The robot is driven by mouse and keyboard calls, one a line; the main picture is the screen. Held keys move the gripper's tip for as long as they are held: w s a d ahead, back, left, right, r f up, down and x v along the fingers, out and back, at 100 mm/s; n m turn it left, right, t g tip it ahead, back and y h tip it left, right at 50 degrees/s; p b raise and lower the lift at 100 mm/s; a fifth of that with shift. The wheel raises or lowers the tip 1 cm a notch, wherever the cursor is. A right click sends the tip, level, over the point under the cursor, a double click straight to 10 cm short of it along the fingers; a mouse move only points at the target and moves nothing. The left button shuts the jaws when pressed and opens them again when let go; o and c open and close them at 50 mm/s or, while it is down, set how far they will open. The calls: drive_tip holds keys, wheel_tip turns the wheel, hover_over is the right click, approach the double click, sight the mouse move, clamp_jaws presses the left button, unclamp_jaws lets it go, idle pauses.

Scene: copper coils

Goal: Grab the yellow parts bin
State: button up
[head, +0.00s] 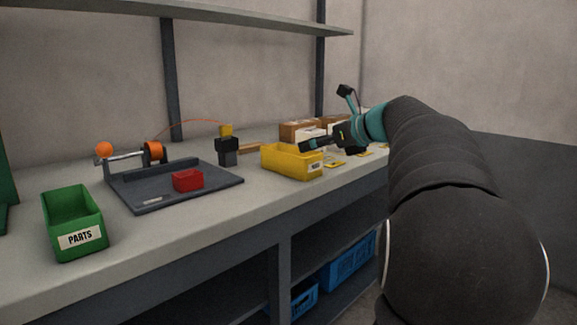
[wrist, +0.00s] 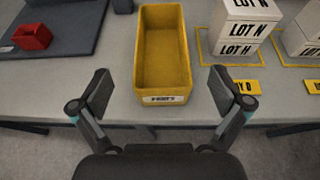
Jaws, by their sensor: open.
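The yellow parts bin (head: 285,162) stands upright on the workbench in the head view, right of the grey tray. In the wrist view the yellow parts bin (wrist: 163,87) is at the upper middle, empty, with its labelled front facing me. My gripper (wrist: 160,83) is open, one finger on either side of the bin's front part as seen from above. No contact with the bin shows. In the head view my gripper (head: 318,144) hangs by the bin's right part; its fingers are partly hidden there.
A green parts bin (head: 75,228) stands at the left. White boxes (wrist: 239,32) stand just right of the yellow bin on a yellow-marked spot. A shelf (head: 180,12) runs above the bench, which ends at a front edge.

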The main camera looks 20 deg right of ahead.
sight(294, 149)
drive_tip(key=x, duration=0.8)
drive_tip(key=shift+w+a+f, duration=0.1)
drive_tip(key=shift+w, duration=0.3)
drive_tip(key=c, duration=1.2)
